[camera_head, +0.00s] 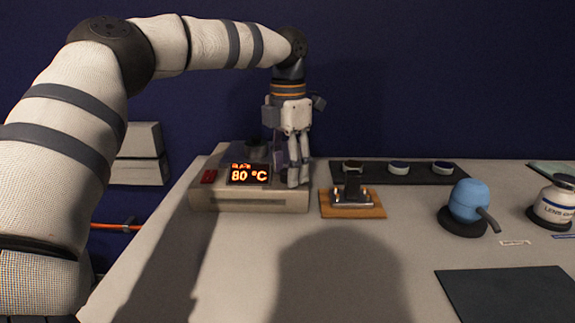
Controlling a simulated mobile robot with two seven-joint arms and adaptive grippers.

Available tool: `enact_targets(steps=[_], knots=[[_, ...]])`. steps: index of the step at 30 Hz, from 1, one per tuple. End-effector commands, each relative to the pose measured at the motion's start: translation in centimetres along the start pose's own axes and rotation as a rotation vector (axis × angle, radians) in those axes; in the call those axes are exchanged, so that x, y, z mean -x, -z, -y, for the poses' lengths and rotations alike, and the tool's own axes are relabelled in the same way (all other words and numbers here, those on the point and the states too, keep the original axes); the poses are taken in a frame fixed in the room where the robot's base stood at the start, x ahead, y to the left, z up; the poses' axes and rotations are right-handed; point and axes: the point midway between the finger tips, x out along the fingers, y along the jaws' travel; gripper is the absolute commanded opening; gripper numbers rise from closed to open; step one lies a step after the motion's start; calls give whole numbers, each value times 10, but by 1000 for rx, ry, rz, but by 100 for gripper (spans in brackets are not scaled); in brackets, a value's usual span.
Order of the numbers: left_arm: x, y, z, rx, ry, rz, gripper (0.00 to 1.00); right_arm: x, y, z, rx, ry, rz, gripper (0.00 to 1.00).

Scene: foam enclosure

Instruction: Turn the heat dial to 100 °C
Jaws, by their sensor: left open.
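The heating unit (250,201) is a pale box at the left of the table. Its orange display (249,174) reads 80 °C, with smaller text above that I cannot read clearly. A red switch (209,177) is left of the display. My left gripper (298,182) points down at the unit's right end, right of the display, with its jaws open. The fingers cover that part of the unit, so I cannot make out the heat dial or tell whether they touch it. My right gripper is out of view.
A dark round piece (256,150) sits on top of the unit. A wooden stand (351,210) is close at its right. A dark tray (398,173) with small round dishes is behind. A blue bulb blower (468,200), a white bottle (555,203) and a dark mat (510,295) are at right.

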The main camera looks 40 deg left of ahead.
Motion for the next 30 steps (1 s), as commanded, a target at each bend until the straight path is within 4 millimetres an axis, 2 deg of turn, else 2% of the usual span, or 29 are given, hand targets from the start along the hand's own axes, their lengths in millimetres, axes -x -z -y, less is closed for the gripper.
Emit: enact_targets(steps=[2, 8, 19, 30], knots=[[0, 0, 0, 0, 0, 0, 46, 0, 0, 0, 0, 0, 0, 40], [0, 0, 0, 0, 0, 0, 0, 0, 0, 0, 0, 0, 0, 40], [2, 0, 0, -54, 0, 1, 0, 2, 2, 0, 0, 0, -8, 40], [2, 0, 0, -316, 1, 1, 0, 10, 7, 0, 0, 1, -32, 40]])
